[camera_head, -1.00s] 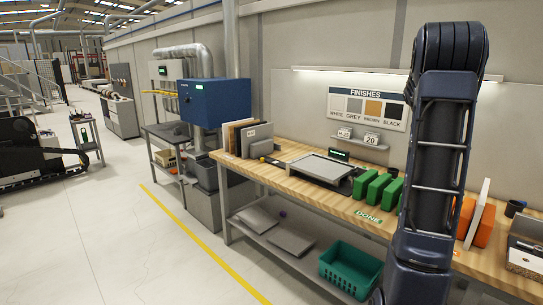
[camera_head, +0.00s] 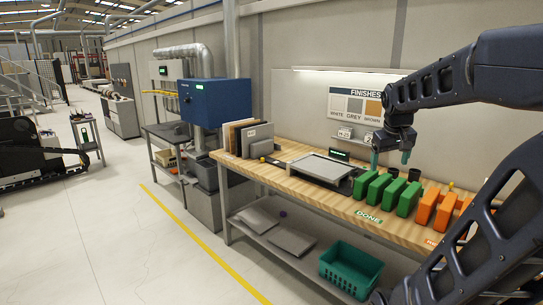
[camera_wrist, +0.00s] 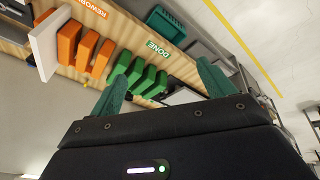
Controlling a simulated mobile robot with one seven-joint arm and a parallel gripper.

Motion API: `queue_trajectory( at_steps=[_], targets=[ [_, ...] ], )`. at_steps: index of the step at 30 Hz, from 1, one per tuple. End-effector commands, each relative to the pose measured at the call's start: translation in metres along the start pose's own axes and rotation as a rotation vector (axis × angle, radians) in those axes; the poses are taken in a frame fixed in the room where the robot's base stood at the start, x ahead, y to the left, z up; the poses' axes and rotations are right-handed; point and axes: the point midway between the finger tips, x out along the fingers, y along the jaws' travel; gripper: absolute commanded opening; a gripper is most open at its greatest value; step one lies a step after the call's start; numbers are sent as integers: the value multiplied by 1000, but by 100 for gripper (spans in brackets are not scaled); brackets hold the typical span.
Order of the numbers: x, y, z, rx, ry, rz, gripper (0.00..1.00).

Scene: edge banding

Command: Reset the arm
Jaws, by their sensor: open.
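My gripper (camera_head: 390,158) hangs from my dark arm above the back of the wooden workbench (camera_head: 285,178), with green fingertips pointing down. Its fingers are apart with nothing between them. In the wrist view my gripper (camera_wrist: 163,78) also shows its two green fingers spread and empty. Several green blocks (camera_head: 379,188) stand upright on the bench near the DONE label (camera_head: 368,216), below and apart from the gripper. My arm spans the right side of the head view and hides part of the bench there.
Orange blocks (camera_head: 427,205) stand right of the green ones. A white panel (camera_wrist: 46,44) stands beside them in the wrist view. A grey plate (camera_head: 322,169) and upright boards (camera_head: 245,137) are on the bench. A green basket (camera_head: 350,270) sits below.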

Motion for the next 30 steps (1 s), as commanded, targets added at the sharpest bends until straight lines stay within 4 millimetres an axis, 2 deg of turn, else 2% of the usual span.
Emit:
queue_trajectory(
  at_steps=[1, 6, 13, 18, 30],
  targets=[
    [-2, -12, 13, 9, 15, -14, 82],
    [-3, -50, 55, 55, 53, -63, 82],
    [3, -85, 99, 106, 85, -115, 82],
    [6, -94, 113, 123, 92, -131, 82],
    [7, -95, 114, 124, 93, -132, 82]
  ],
)
